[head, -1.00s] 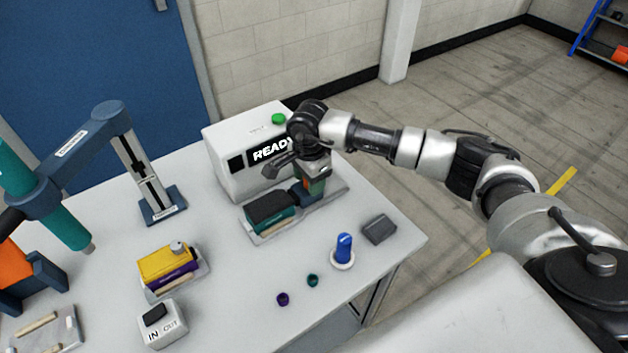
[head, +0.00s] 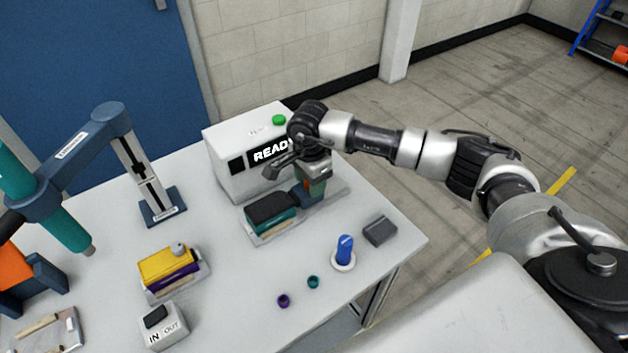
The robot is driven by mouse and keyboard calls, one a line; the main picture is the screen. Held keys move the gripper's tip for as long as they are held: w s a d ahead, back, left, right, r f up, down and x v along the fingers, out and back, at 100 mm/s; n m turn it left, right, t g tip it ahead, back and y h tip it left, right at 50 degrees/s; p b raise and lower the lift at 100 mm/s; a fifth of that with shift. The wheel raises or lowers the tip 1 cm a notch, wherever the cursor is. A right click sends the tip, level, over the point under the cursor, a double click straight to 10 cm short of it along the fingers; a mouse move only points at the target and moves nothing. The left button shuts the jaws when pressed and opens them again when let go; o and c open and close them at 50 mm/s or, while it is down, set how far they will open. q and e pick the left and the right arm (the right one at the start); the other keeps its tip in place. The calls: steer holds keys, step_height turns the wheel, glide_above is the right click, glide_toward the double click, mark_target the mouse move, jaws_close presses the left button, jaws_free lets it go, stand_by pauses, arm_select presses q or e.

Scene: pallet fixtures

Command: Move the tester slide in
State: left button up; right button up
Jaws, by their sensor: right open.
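The white tester (head: 224,165) stands at the back of the table with a dark screen (head: 270,152) reading READY and a green button on top. In front of it is the slide (head: 260,238), a flat grey plate. A teal block with a black top (head: 270,212) sits on the slide's left part. My right gripper (head: 308,195) points down over the slide, just right of the teal block. It is open. The arm hides part of the screen, and whether the fingers touch anything cannot be told. My left gripper is not in view.
A yellow and purple block (head: 168,268) sits on a plate at left, behind an IN/OUT switch box (head: 163,326). A blue knob (head: 344,247), a dark grey block (head: 380,230) and two small caps (head: 283,300) are near the front edge. A blue stand (head: 150,165) rises at left.

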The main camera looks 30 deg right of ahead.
steer(key=shift+d+r+p, duration=0.2)
steer(key=shift+r+p, duration=0.15)
steer(key=shift+r, duration=0.4)
steer(key=shift+a+r+p, duration=0.1)
steer(key=shift+r+p, duration=1.3)
steer(key=shift+r, duration=1.6)
steer(key=shift+f, duration=0.1)
